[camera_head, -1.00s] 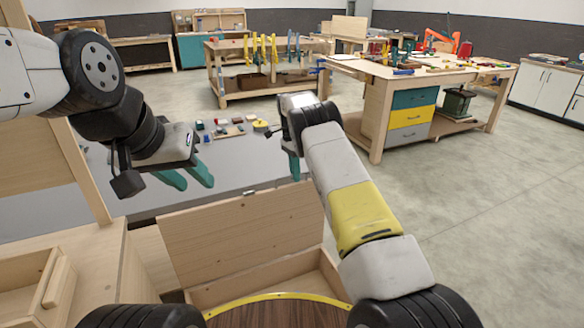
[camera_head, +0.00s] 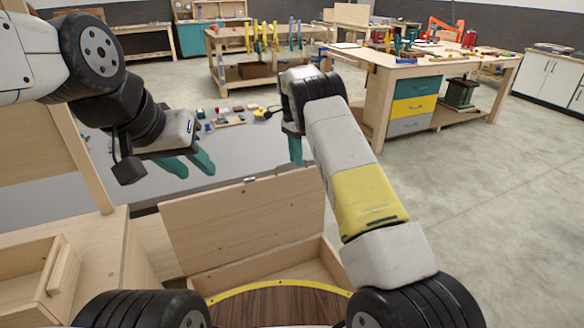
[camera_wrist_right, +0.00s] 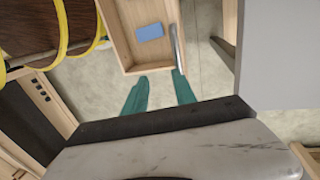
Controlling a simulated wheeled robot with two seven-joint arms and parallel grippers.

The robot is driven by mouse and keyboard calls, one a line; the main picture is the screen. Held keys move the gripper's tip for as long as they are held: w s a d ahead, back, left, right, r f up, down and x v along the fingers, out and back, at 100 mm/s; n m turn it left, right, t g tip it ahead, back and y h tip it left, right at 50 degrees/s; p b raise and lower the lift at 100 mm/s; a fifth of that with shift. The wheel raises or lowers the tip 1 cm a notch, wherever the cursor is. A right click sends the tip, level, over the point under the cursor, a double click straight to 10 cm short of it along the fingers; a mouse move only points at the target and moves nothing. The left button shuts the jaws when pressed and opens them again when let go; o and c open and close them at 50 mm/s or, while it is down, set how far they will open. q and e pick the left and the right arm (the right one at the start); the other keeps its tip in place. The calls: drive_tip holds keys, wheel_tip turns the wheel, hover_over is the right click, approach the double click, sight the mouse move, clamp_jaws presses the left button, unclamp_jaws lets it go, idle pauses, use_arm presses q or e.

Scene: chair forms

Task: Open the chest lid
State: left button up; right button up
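The chest (camera_head: 262,268) is a pale wooden box in the low middle of the head view. Its lid (camera_head: 245,222) stands raised at the far side, and part of the inside shows. My right gripper (camera_head: 295,148) points down beyond the lid's upper right corner; contact with the lid is not visible. In the right wrist view its teal fingers (camera_wrist_right: 160,90) are apart with nothing between them. That view shows an open wooden box (camera_wrist_right: 112,30) with a blue block (camera_wrist_right: 149,31) in it. My left gripper (camera_head: 188,165) hangs left of the lid, fingers apart and empty.
A grey surface (camera_head: 75,195) with small items (camera_head: 228,118) lies behind the lid. A wooden cabinet with an open drawer (camera_head: 35,280) stands at the left. A workbench with coloured drawers (camera_head: 413,107) stands at the back right. The floor (camera_head: 510,210) at the right is clear.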

drive_tip(key=s+a+r, duration=0.1)
drive_tip(key=s, duration=1.3)
drive_tip(key=shift+s+a+r, duration=0.15)
drive_tip(key=shift+s, duration=0.2)
drive_tip(key=s+d+r+n+t+y, duration=0.1)
drive_tip(key=s+d+r+n+t, duration=0.15)
drive_tip(key=s+r, duration=0.4)
drive_tip(key=s+d+r+n+t+y, duration=0.1)
drive_tip(key=s+d+r+n+y, duration=0.2)
drive_tip(key=r, duration=0.7)
drive_tip(key=s+d+r+n+t, duration=0.1)
drive_tip(key=s+n, duration=0.3)
drive_tip(key=s, duration=0.4)
drive_tip(key=s+d+r+n+t+h, duration=0.1)
drive_tip(key=s+r+n+t, duration=0.3)
drive_tip(key=s, duration=0.4)
drive_tip(key=shift+s+d+r+n, duration=0.15)
drive_tip(key=shift+d+r+n, duration=0.2)
drive_tip(key=shift+d+n, duration=0.3)
drive_tip(key=shift+d, duration=0.1)
